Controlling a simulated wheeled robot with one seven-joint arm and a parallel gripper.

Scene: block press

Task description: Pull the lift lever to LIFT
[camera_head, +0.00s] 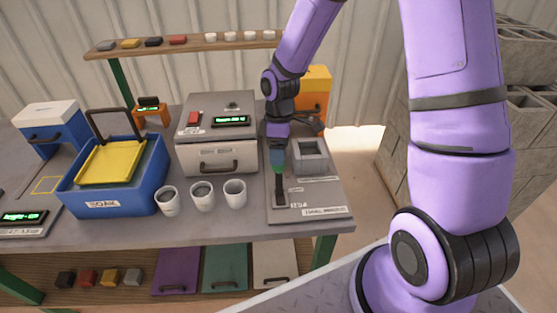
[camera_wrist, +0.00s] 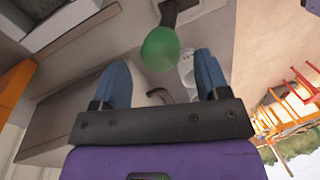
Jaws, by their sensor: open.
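The lift lever has a green knob (camera_wrist: 160,48) on a dark stem (camera_wrist: 169,12) in the wrist view. In the head view its dark stem (camera_head: 280,185) stands at a slot in a grey panel (camera_head: 318,200) with small white labels, on the right of the bench. My gripper (camera_head: 278,152) points down over the lever, its fingers hard to make out there. In the wrist view my gripper (camera_wrist: 160,62) is open, its two blue fingers apart, one on each side of the knob's line. The knob shows just beyond and between the fingertips; I cannot tell whether they touch it.
A grey square press mould (camera_head: 310,155) sits right behind the lever. A grey box with a display (camera_head: 215,140) and several white cups (camera_head: 202,196) stand to the left. Further left is a blue bin (camera_head: 110,185) with a yellow tray. Concrete blocks (camera_head: 530,110) stand at the right.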

